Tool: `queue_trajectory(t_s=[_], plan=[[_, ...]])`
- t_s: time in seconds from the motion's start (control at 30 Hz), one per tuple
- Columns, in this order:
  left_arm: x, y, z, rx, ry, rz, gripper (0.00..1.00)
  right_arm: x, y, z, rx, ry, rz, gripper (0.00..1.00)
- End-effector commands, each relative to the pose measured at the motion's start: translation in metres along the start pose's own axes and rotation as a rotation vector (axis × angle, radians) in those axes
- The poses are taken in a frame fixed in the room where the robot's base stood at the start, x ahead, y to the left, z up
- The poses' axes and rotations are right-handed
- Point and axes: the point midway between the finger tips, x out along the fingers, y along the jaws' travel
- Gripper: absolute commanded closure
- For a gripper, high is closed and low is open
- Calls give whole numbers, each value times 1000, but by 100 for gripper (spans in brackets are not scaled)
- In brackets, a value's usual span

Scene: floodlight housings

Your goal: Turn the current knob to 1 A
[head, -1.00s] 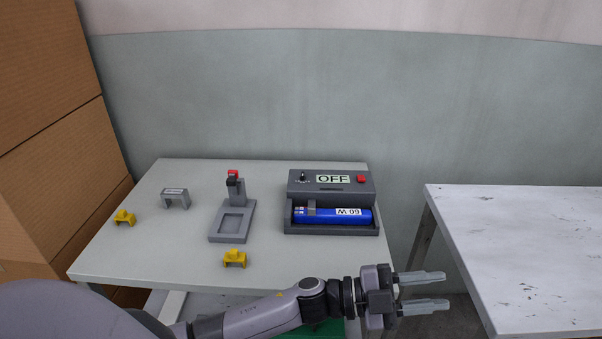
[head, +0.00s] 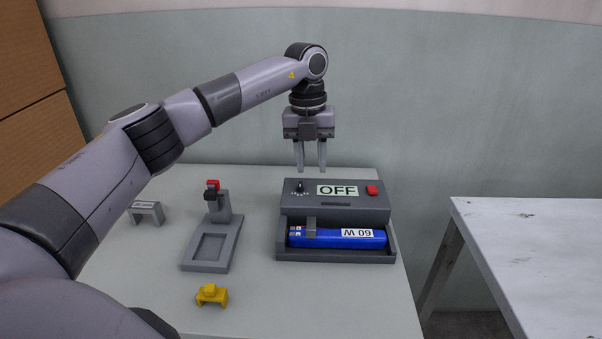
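The current knob (head: 299,187) is a small black knob with white marks around it, on the top left of the grey charger-like box (head: 350,213). The marks are too small to read. Beside the knob a display (head: 337,190) reads OFF, and a red button (head: 371,190) sits to its right. My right gripper is not in view.
A grey stand with a red-tipped clamp (head: 212,240) is left of the box. A yellow clip (head: 211,295) lies in front, and a grey bracket (head: 146,212) at the left. A second white table (head: 540,250) stands across a gap to the right.

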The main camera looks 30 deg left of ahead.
Motion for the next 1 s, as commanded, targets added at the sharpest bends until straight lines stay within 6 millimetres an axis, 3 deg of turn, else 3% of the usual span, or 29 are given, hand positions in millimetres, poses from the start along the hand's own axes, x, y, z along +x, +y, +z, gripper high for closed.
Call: queue_trajectory(t_s=[0.17,0.6,1.0], plan=[[-15,23,10,-64,-34,70,65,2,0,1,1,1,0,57],[43,28,12,-65,-35,73,65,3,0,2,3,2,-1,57],[52,28,12,-63,-36,71,68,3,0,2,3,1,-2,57]])
